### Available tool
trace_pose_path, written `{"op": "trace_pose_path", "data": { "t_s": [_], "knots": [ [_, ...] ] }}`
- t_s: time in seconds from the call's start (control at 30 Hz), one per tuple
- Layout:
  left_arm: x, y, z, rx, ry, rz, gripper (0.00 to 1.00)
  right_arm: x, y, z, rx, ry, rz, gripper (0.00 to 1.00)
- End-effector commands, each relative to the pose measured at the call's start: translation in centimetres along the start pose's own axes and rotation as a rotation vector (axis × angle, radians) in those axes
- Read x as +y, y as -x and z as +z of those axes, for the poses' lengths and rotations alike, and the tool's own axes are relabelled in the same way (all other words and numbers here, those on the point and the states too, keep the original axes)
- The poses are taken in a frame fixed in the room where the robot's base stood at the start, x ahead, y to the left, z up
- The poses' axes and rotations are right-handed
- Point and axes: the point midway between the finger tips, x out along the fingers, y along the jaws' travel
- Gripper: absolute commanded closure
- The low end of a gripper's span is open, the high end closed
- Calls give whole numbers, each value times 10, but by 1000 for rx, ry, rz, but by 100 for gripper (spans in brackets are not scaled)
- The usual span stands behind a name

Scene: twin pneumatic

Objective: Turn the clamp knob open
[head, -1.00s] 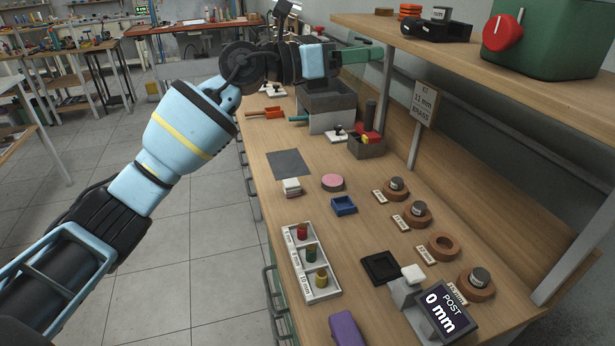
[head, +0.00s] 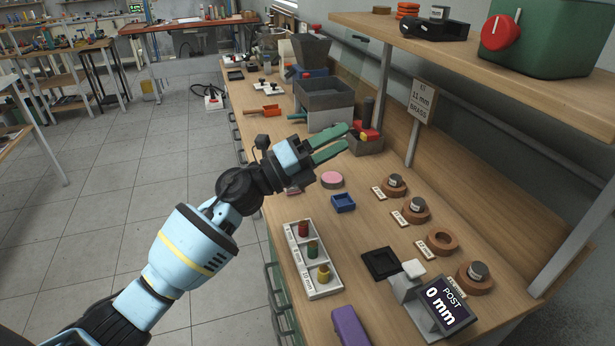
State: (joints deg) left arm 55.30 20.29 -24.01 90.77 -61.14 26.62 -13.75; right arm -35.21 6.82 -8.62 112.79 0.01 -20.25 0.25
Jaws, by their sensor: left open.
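No part is labelled as a clamp. A red round knob (head: 500,31) with a white mark sits on the front of a green housing (head: 550,40) on the upper shelf at the right. I cannot tell whether it is the clamp knob. My left gripper (head: 343,140) is open and empty, with its green fingers pointing right above the bench. It is well to the left of and below the red knob. Its fingers are in front of the grey box (head: 369,146) holding red and yellow parts. My right gripper is out of view.
The shelf (head: 470,62) overhangs the wooden bench (head: 385,220).

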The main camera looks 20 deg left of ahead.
Motion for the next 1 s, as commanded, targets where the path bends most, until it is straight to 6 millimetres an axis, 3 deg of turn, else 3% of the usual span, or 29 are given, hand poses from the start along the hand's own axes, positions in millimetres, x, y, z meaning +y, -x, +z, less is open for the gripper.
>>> {"op": "trace_pose_path", "data": {
  "t_s": [0.5,1.0],
  "knots": [
    [36,51,-28,-159,329,3,50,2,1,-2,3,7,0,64],
    [40,57,-30,-178,362,5,51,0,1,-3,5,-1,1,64]
  ]
}}
